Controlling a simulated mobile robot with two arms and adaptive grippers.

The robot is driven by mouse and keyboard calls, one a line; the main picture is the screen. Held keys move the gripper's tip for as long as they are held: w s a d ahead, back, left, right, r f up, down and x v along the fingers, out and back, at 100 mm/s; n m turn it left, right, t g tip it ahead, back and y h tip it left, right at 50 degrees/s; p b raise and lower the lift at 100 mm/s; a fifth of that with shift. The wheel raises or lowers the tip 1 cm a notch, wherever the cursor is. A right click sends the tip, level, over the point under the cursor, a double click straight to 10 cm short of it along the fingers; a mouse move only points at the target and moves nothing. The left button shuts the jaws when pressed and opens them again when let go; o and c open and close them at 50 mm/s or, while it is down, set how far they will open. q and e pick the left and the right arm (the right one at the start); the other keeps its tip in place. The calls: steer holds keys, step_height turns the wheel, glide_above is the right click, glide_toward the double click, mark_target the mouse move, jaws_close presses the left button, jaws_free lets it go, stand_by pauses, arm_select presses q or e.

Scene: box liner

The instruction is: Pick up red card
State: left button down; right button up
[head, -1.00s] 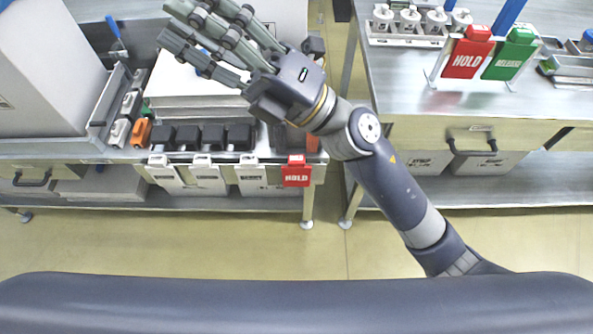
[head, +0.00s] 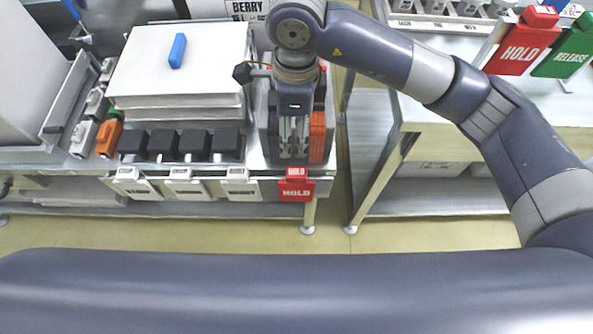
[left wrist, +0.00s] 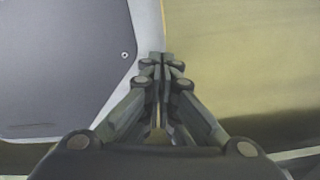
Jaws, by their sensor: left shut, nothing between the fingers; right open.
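A red card marked HOLD (head: 297,188) hangs at the front edge of the left bench, at its right end. Another red HOLD card (head: 522,45) stands on the right bench beside a green RELEASE card (head: 568,52). My right gripper (head: 293,153) points down just behind and above the left bench's red card; it is open and empty, and I see no contact with the card. My left gripper (left wrist: 163,62) shows only in the left wrist view, shut with nothing between its fingers.
White cards (head: 187,188) hang along the same bench edge, left of the red card. Black blocks (head: 195,146) and an orange item (head: 318,135) sit near my right gripper. Stacked white boxes (head: 180,62) carry a blue item (head: 178,50). A gap separates the benches.

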steer(key=f, duration=0.7)
steer(key=shift+s+d+f+p, duration=0.2)
steer(key=shift+d+f+p, duration=0.05)
steer(key=shift+d+p, duration=0.15)
glide_above(296, 172)
step_height(296, 172, down, 4)
steer(key=shift+f, duration=0.1)
step_height(296, 172, down, 2)
steer(key=shift+f, duration=0.25)
steer(key=shift+f+p, duration=0.3)
steer(key=shift+f, duration=0.25)
steer(key=c, duration=1.1)
arm_select(q)
steer(key=shift+s+r, duration=0.5)
steer(key=shift+s, duration=0.15)
arm_select(e)
steer(key=shift+c, duration=0.2)
